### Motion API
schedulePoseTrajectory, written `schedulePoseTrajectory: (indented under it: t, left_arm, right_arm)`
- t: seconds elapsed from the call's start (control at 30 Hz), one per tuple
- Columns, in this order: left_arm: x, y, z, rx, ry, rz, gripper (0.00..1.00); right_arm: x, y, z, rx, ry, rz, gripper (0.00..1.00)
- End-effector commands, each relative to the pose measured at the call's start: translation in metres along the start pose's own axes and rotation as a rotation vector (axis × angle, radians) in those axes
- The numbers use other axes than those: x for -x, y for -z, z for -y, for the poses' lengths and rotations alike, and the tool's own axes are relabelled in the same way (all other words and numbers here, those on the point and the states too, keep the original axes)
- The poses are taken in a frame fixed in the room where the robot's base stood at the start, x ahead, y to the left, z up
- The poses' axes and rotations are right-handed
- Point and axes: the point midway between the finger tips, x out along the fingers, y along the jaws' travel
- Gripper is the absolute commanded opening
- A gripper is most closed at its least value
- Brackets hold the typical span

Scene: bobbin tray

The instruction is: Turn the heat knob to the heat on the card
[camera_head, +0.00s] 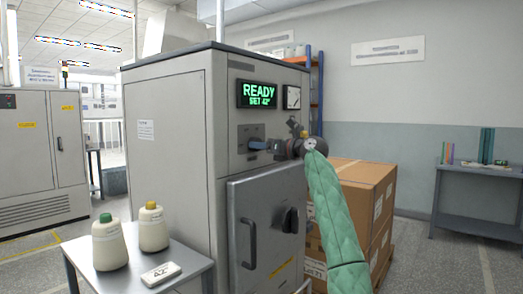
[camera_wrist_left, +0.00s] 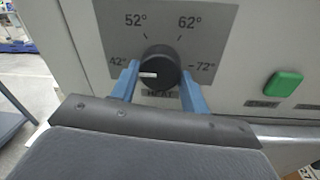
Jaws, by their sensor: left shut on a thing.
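The heat knob (camera_wrist_left: 161,66) is round and black with a white pointer line, on a grey dial plate (camera_wrist_left: 215,28) marked 42°, 52°, 62° and 72°. Its pointer points left, about at the 42° mark. My left gripper (camera_wrist_left: 158,88) is shut on the knob, one blue finger on each side. In the head view the left gripper (camera_head: 262,146) is at the cabinet front and hides most of the knob. The green display (camera_head: 257,95) reads READY and SET 42°. A small white card (camera_head: 161,272) lies on the side table; its print looks like 42°. My right gripper is not in view.
The cabinet door below has a long handle (camera_head: 249,243) and a black rotary latch (camera_head: 289,220). Two cones of thread, green-topped (camera_head: 109,245) and yellow-topped (camera_head: 153,229), stand on the side table (camera_head: 198,264). A green button (camera_wrist_left: 283,84) is right of the dial. Cardboard boxes (camera_head: 352,180) stand to the right.

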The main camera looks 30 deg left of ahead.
Motion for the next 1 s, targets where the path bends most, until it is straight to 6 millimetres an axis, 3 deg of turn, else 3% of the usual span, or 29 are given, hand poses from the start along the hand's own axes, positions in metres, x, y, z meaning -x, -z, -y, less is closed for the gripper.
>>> schedulePoseTrajectory:
  t: [0.4,0.43,0.5,0.53,1.0]
  left_arm:
    - [0.000,0.002,0.001,0.004,0.000,-0.003,0.23]
    - [0.000,0.002,0.001,0.004,0.000,-0.003,0.51]
    - [0.000,0.002,0.001,0.004,0.000,-0.003,0.65]
    - [0.000,0.002,0.001,0.004,0.000,-0.003,0.67]
    - [0.011,0.001,0.001,0.004,0.001,-0.001,0.67]
  right_arm:
    - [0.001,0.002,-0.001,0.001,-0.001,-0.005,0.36]
    - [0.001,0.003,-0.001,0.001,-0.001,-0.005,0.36]
    - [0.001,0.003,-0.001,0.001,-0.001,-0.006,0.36]
    - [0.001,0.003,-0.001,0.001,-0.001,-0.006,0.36]
    - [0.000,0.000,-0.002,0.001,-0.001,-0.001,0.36]
